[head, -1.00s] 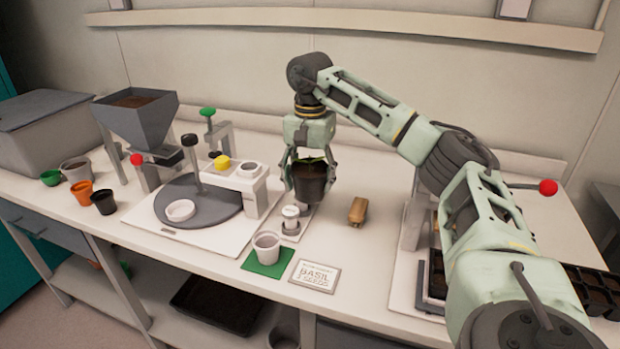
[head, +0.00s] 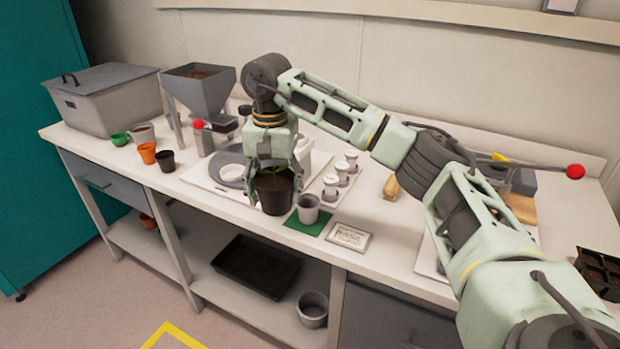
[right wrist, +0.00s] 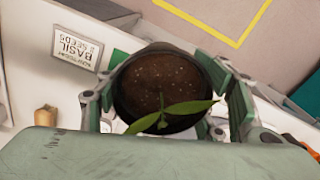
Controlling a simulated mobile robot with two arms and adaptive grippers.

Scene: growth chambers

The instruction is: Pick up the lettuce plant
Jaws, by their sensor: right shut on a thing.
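My right gripper (head: 273,175) is shut on a dark pot (head: 274,196) with soil and a small green seedling (head: 280,172) in it. I take this seedling for the lettuce plant. The pot is upright in the head view, in front of the bench's turntable station and left of a grey cup. In the right wrist view the pot (right wrist: 150,80) sits between the fingers, with brown soil and narrow green leaves (right wrist: 170,115). Whether the pot touches the bench is hard to tell. My left gripper is not in view.
A grey cup (head: 308,208) stands on a green mat (head: 296,225) beside a basil seeds card (head: 349,236). Small orange (head: 147,153), green and black pots stand at the left near a hopper (head: 199,88). A black cell tray (head: 600,270) lies at the right.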

